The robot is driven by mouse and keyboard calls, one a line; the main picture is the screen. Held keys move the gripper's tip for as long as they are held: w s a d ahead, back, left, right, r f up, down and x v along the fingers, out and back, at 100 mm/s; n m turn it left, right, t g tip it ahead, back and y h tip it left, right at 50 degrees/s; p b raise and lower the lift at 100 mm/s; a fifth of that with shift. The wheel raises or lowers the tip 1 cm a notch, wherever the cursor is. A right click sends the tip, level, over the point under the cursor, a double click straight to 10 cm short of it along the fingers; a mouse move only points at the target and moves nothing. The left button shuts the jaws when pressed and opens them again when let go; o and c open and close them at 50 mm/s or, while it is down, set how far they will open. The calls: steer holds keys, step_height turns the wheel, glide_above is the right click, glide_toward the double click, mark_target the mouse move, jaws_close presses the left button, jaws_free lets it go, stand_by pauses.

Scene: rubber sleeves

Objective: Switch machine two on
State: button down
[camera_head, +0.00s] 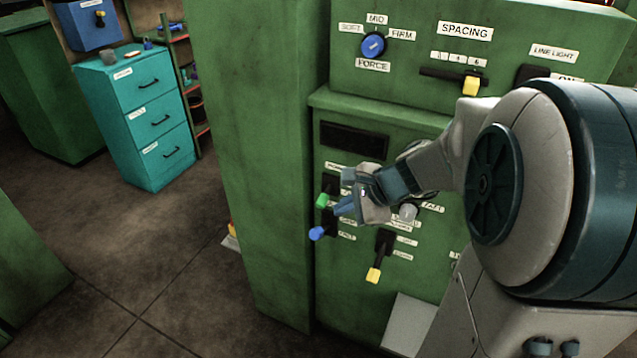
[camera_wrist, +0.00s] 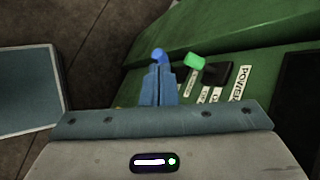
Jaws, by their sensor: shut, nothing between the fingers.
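A green machine (camera_head: 400,130) stands in front of me; no number on it is readable. Its lower panel carries a green-tipped switch (camera_head: 322,200), which also shows in the wrist view (camera_wrist: 195,61) on a black base near a POWER label (camera_wrist: 240,83). A blue-knobbed lever (camera_head: 317,233) sits just below it; its blue knob (camera_wrist: 158,55) shows beyond my fingertips in the wrist view. My gripper (camera_head: 340,208) is shut and empty, close to the green switch and the blue knob. Whether it touches either cannot be told. My arm hides part of the panel.
A yellow-tipped lever (camera_head: 374,274) hangs lower on the panel, with a dark display (camera_head: 355,140) above. The upper panel has a blue force dial (camera_head: 373,45) and a yellow spacing slider (camera_head: 470,84). A teal drawer cabinet (camera_head: 140,120) stands at the back left. Floor at left is clear.

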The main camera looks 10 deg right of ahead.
mark_target(326, 195)
steer(key=w+d+f+m+t+b, duration=0.1)
steer(key=w+d+f+m+t, duration=0.1)
steer(key=w+d+f+m, duration=0.2)
steer(key=shift+w+d+m, duration=0.55)
steer(key=shift+w+m, duration=0.2)
steer(key=shift+m, duration=0.45)
steer(key=b+x, duration=0.1)
steer(key=x, duration=0.9)
steer(key=shift+r+p, duration=0.2)
steer(key=shift+p, duration=0.2)
